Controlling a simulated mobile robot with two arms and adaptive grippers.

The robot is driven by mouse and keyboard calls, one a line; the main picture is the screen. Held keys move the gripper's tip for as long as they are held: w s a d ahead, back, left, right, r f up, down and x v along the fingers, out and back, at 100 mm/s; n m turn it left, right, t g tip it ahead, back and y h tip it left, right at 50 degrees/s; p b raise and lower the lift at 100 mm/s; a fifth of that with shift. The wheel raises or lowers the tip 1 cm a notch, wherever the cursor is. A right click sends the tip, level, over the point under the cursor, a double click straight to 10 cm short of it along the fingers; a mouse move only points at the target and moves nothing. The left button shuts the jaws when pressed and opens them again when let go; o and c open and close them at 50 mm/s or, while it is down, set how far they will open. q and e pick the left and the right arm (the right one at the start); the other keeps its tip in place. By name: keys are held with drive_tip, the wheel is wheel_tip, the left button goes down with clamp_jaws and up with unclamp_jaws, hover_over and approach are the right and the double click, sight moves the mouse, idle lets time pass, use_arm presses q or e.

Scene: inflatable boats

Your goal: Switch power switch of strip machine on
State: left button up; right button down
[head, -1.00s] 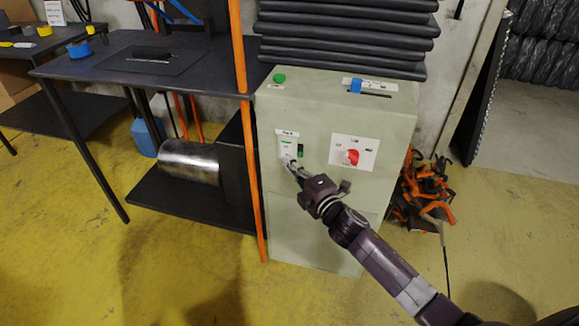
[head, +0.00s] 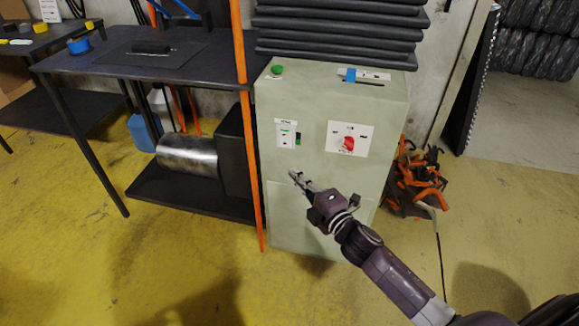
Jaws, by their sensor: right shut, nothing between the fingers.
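The strip machine's pale green cabinet (head: 325,105) stands in the middle of the head view. Its front has a small white switch panel (head: 286,133) at left with green marks and a dark rocker-like part (head: 298,139). To the right is a white panel (head: 364,138) with a red knob (head: 347,145). My right gripper (head: 293,174) is shut and empty, in front of the cabinet below the switch panel and apart from it. The exact switch position is too small to tell. My left gripper is not in view.
A green button (head: 277,70) and a blue slider (head: 351,75) sit on the cabinet top. An orange post (head: 246,150) stands along its left edge, beside a dark table (head: 200,65). Orange and black scraps (head: 420,180) lie at right. Yellow floor in front is clear.

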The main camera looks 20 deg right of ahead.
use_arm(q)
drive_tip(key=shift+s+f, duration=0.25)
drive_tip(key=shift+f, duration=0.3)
use_arm(e)
drive_tip(key=v, duration=0.4)
drive_tip(key=shift+f, duration=0.3)
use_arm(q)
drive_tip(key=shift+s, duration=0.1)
